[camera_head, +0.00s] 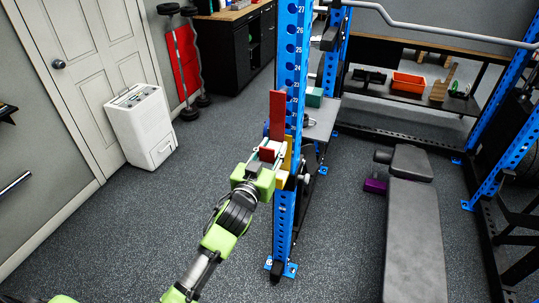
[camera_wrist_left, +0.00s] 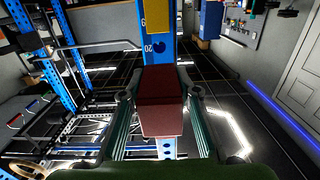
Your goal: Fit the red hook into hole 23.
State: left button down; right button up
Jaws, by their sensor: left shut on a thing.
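The red hook (camera_head: 277,115) is upright at the left side of the blue numbered upright (camera_head: 291,55). My left gripper (camera_head: 269,152) is shut on the hook's lower part. In the left wrist view, the dark red hook (camera_wrist_left: 160,100) sits between both fingers, with the blue upright (camera_wrist_left: 157,47) behind it. The number 23 (camera_head: 296,85) shows on the upright, a little above the hook's top. I cannot tell whether the hook touches the upright. The hook's far side is hidden. My right gripper is in neither view.
A yellow piece (camera_head: 287,158) is on the upright beside my left gripper; it also shows in the left wrist view (camera_wrist_left: 158,15). A padded bench (camera_head: 412,225) stands to the right. A white appliance (camera_head: 140,125) stands at the left. The floor between is clear.

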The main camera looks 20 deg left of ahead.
pick_arm(q)
jog(key=shift+w+r, duration=0.2)
jog(key=shift+w, duration=0.55)
jog(key=s+d+b, duration=0.2)
jog(key=s, duration=1.7)
jog(key=w, duration=0.6)
jog(key=w+a+p, duration=0.1)
jog(key=w, duration=0.6)
jog(key=w+p, duration=0.1)
jog(key=w, duration=0.5)
jog(key=shift+w+a, duration=0.3)
jog(key=shift+a, duration=0.1)
jog(key=shift+w, duration=0.2)
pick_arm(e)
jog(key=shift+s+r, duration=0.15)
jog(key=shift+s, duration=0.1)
pick_arm(q)
jog(key=shift+r+p, duration=0.1)
jog(key=shift+p, duration=0.35)
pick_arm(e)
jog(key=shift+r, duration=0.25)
